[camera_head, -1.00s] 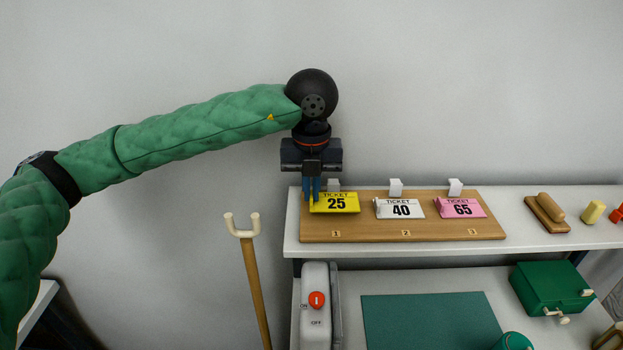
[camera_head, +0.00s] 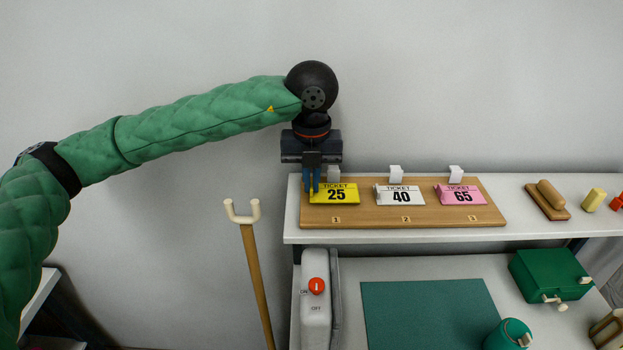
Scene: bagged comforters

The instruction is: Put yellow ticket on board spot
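The yellow ticket (camera_head: 336,194), marked 25, is at the left end of the wooden board (camera_head: 370,220), above the spot numbered 1. It stands level with the other two tickets. My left gripper (camera_head: 311,188) points down at the ticket's left edge, its blue fingers close together and overlapping that edge. The fingers appear shut on the ticket; the grip itself is partly hidden. I cannot tell whether the ticket's base fully rests on the board. My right gripper is not in view.
A white ticket 40 (camera_head: 399,195) and a pink ticket 65 (camera_head: 461,195) are at spots 2 and 3. White blocks stand behind the tickets. A forked pole (camera_head: 256,270) stands left of the shelf (camera_head: 520,225). A wooden press (camera_head: 548,200) lies to the right.

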